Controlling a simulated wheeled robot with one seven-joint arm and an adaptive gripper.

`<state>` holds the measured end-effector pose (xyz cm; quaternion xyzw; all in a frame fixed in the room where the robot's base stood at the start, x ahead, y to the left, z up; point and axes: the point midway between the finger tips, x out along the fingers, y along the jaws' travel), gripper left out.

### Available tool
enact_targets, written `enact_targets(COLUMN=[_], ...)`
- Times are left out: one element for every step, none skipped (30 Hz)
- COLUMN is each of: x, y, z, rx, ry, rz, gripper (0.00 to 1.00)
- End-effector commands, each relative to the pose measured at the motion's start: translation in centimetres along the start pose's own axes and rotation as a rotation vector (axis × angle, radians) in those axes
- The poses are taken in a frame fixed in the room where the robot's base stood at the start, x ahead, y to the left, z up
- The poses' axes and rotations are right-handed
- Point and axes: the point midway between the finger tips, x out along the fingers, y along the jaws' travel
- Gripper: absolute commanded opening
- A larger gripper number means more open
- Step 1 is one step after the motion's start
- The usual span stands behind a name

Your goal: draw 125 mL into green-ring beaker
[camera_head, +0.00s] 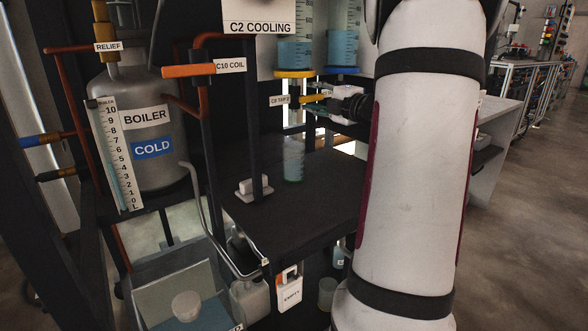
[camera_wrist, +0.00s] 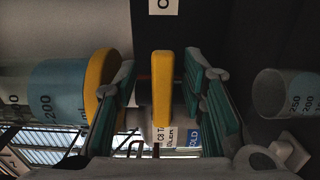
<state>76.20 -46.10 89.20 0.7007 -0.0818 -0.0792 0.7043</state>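A clear beaker (camera_head: 293,160) stands upright on the black bench, below a clear graduated cylinder with a yellow base (camera_head: 295,73). It looks pale and tinted; I cannot make out a green ring or its liquid level. In the wrist view a beaker (camera_wrist: 284,95) with 200 and 250 marks shows at the right. The yellow-base cylinder (camera_wrist: 58,90) holds blue liquid. My gripper (camera_head: 333,103) is at the yellow tap lever (camera_head: 313,98), labelled C8 TAP. In the wrist view, the lever (camera_wrist: 162,90) lies between my open fingers (camera_wrist: 160,98), with gaps on both sides.
A blue-base cylinder (camera_head: 343,69) hangs to the right of the yellow one. A boiler (camera_head: 150,160) marked COLD and an orange C10 COIL handle (camera_head: 188,71) stand left. A white switch (camera_head: 254,187) sits on the bench (camera_head: 305,215).

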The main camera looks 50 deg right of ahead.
Motion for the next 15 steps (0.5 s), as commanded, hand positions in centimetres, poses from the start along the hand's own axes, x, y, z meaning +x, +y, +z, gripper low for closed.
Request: enact_targets(x=[0.0,-0.1,-0.1,-0.1,-0.1,-0.2,-0.3,-0.6,-0.9,-1.2,-1.6,-2.0,-2.4,-2.7,-3.1], y=[-0.1,-0.1,-0.1,-0.1,-0.1,-0.1,-0.2,-0.2,-0.2,-0.2,-0.2,-0.2,-0.2,-0.2,-0.2], z=[0.1,0.1,0.1,0.1,0.1,0.2,0.2,0.2,0.3,0.3,0.3,0.3,0.3,0.3,0.3], rx=[0.001,0.002,0.002,0.002,0.003,0.003,0.003,0.003,0.003,0.003,0.003,0.004,0.004,0.004,0.004], ry=[-0.001,-0.002,-0.003,-0.003,-0.004,-0.005,-0.005,-0.006,-0.007,-0.008,-0.008,-0.008,-0.008,-0.009,-0.009], rz=[-0.001,-0.001,-0.002,-0.002,-0.002,-0.003,-0.003,-0.003,-0.004,-0.004,-0.004,-0.003,-0.003,-0.004,-0.004], gripper=[0.37,0.37,0.37,0.37,0.37,0.37,0.37,0.37,0.37,0.37,0.37,0.37,0.37,0.37,0.37])
